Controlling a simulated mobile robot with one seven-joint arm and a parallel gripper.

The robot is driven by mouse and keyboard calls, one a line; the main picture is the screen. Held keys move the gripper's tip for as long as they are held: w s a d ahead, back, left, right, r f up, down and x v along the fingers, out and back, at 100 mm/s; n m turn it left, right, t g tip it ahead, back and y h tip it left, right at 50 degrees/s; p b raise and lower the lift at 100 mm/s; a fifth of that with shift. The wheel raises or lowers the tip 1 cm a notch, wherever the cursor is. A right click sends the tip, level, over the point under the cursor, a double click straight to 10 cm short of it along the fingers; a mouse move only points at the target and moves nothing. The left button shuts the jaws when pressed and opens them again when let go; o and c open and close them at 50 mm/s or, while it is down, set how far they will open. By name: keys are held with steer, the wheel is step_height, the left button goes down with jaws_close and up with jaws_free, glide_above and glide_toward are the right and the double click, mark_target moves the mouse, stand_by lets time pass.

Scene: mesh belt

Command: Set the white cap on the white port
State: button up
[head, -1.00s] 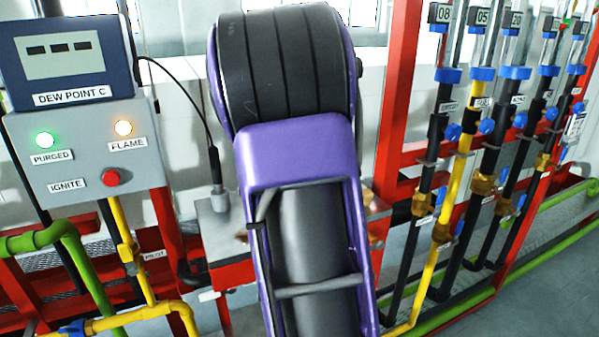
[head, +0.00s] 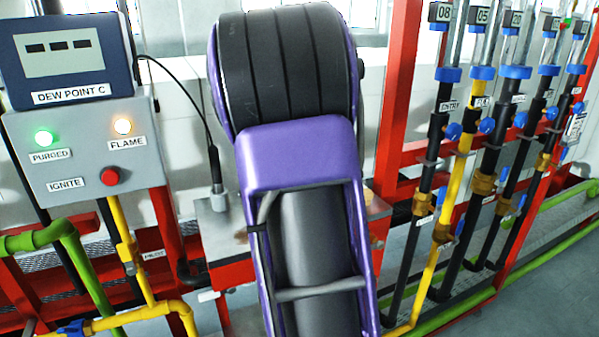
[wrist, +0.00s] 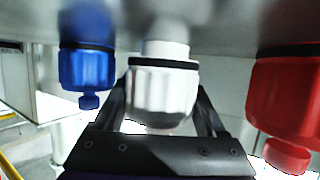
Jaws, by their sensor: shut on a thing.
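In the wrist view a white cap (wrist: 160,98) with a black band at its top sits between the two dark fingers of my gripper (wrist: 162,106), which is shut on it. The cap is upright. Directly above it a short white port (wrist: 165,48) comes down from a grey metal surface. The port lines up roughly with the cap and meets its top edge in the picture. I cannot tell whether the cap is fully seated. In the head view my arm hides my gripper, the cap and the port.
In the wrist view a blue cap (wrist: 86,68) hangs close on the left and a red cap (wrist: 288,100) on the right, under the same metal surface (wrist: 225,22). The head view shows a control box (head: 85,150) at left and several pipes with valves at right.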

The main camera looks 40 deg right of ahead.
steer(key=shift+r+p, duration=0.4)
steer(key=shift+r, duration=0.3)
steer(key=shift+f+b, duration=0.8)
steer(key=shift+b, duration=0.15)
stand_by(0.8)
steer(key=shift+r, duration=0.2)
steer(key=shift+r+p, duration=0.65)
steer(key=shift+r, duration=0.05)
stand_by(0.6)
steer(key=shift+f+b, duration=0.9)
steer(key=o, duration=1.1)
